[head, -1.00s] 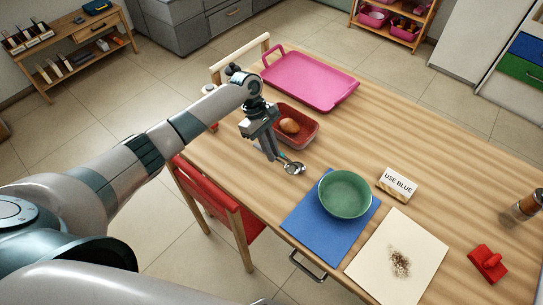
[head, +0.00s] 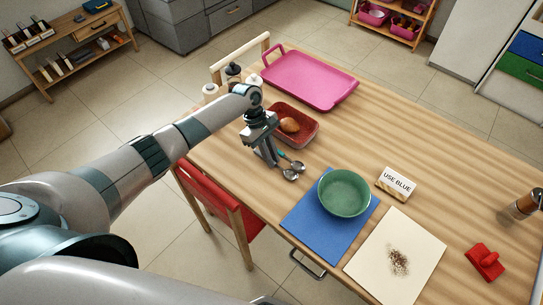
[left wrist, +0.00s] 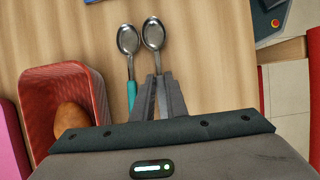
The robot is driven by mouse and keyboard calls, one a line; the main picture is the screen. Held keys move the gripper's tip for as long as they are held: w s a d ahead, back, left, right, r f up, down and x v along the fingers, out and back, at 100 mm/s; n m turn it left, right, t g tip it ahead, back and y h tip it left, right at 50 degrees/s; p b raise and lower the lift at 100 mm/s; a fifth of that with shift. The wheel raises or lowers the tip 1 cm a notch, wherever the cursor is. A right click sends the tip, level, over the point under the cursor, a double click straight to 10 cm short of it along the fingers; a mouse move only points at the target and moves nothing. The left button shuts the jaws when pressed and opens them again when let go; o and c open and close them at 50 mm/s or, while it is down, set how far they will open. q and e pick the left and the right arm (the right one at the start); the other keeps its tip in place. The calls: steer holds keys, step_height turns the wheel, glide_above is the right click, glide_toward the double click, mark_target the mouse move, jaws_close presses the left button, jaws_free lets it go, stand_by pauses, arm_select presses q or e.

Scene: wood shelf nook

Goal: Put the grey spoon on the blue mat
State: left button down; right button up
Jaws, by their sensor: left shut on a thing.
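My left gripper (head: 274,162) is shut on the grey spoon (head: 290,175), close to the tabletop. In the left wrist view the spoon's bowl (left wrist: 153,32) points away from my fingertips (left wrist: 158,85), which hide its handle. I cannot tell if it touches the table. A second spoon with a teal handle (left wrist: 131,92) lies right beside it; its bowl shows in the head view (head: 298,166). The blue mat (head: 307,232) lies nearer the table's front edge, right of my gripper. A green bowl (head: 344,193) stands on its upper right part. My right gripper is out of view.
A red basket (head: 301,135) with a brown item is just behind my gripper. A "USE BLUE" sign (head: 397,183) stands behind a cream sheet (head: 396,258) with dark crumbs. A pink tray (head: 310,80) is at the back. The mat's left and front parts are bare.

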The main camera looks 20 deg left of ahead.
arm_select(q)
steer(key=shift+f, duration=0.15)
steer(key=c, duration=1.8)
jaws_free()
steer(key=shift+o, duration=0.2)
steer(key=shift+w+a+r, duration=0.15)
steer(key=shift+a+r, duration=0.05)
steer(key=shift+r, duration=0.4)
steer(key=b+v, duration=0.2)
steer(key=v, duration=0.9)
steer(key=shift+o, duration=0.5)
